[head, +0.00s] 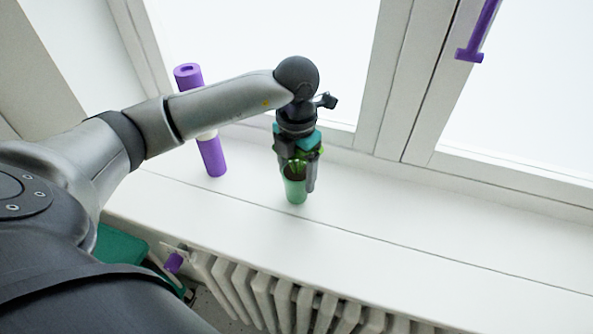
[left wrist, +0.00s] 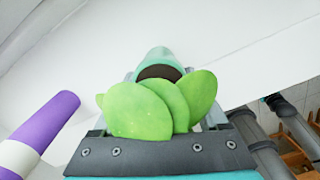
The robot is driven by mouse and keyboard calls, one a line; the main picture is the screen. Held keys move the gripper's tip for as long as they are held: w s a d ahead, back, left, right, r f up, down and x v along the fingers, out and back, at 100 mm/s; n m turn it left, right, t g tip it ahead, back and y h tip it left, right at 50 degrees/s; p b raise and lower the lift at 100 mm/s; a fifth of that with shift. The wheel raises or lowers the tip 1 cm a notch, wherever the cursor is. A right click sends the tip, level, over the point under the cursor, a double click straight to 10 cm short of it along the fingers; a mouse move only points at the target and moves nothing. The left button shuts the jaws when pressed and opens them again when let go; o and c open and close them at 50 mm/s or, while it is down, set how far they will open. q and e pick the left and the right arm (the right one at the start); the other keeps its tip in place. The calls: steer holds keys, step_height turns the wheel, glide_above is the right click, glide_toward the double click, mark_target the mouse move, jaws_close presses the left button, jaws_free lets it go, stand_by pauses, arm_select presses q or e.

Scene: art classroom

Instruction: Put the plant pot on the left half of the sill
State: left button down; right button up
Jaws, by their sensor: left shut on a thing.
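The plant pot (head: 295,191) is a small green pot with dark soil and green leaves. My left gripper (head: 298,172) points down over the sill and is shut on the pot, its fingers on either side. In the left wrist view the leaves (left wrist: 155,108) cover most of the pot (left wrist: 158,57), whose rim and soil show behind them. The white window sill (head: 400,230) runs across below the window. The pot is over the sill; I cannot tell whether its base touches it. My right gripper is not in view.
A purple cylinder with a white band (head: 212,158) stands on the sill left of the pot, partly behind my arm. The sill to the right is clear. A radiator (head: 270,290) is below the front edge. A purple window handle (head: 478,35) is at upper right.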

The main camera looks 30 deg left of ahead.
arm_select(q)
steer(key=shift+f, duration=0.15)
jaws_free()
step_height(320, 180, up, 12)
steer(key=shift+r, duration=0.2)
stand_by(0.4)
